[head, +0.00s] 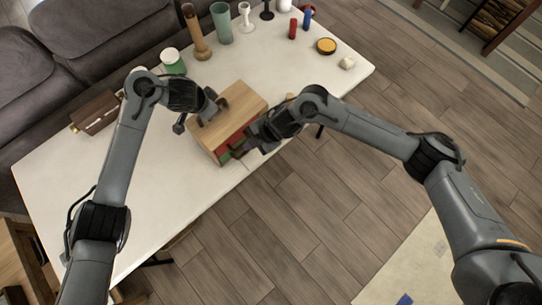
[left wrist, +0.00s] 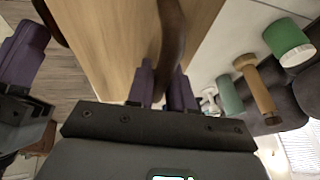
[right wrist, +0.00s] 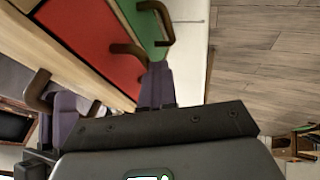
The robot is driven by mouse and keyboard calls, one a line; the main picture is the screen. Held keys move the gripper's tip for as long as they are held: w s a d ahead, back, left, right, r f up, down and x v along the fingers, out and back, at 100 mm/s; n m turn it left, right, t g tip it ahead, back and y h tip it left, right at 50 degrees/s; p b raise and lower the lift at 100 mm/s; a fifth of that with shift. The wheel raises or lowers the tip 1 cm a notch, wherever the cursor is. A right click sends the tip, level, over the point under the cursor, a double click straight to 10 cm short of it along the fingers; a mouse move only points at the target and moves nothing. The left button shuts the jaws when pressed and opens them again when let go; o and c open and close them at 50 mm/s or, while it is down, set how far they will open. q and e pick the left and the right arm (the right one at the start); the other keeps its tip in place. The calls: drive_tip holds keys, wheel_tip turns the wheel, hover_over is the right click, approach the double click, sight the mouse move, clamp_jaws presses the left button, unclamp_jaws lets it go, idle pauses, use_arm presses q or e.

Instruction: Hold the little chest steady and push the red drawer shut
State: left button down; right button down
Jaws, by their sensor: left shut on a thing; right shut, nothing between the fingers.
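The little wooden chest (head: 238,103) stands on the white table, its front toward the lower right. Its red drawer (right wrist: 92,42) and green drawer (right wrist: 148,22) have brown handles, seen in the right wrist view. In the head view my right arm partly covers the red drawer; how far it stands out is unclear. My left gripper (head: 207,112) is shut on the brown handle (left wrist: 172,35) on top of the chest. My right gripper (right wrist: 157,72) is shut and empty, its fingertips close by the drawer fronts; contact cannot be made out.
The white table (head: 110,180) is bare to the left and in front. A brown box (head: 97,112) lies at the left by the sofa.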

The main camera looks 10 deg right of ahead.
use_arm(q)
drive_tip(key=shift+s+d+f, duration=0.15)
use_arm(e)
drive_tip(key=shift+w+a+r, duration=0.1)
drive_tip(key=shift+r, duration=0.15)
drive_tip(key=s+d+r, duration=0.5)
drive_tip(key=d+r, duration=0.2)
drive_tip(key=r, duration=0.1)
drive_tip(key=shift+s+d+r, duration=0.15)
drive_tip(key=shift+d+r, duration=0.1)
drive_tip(key=shift+r, duration=0.15)
use_arm(q)
drive_tip(key=c, duration=0.9)
unclamp_jaws()
drive_tip(key=o, duration=0.5)
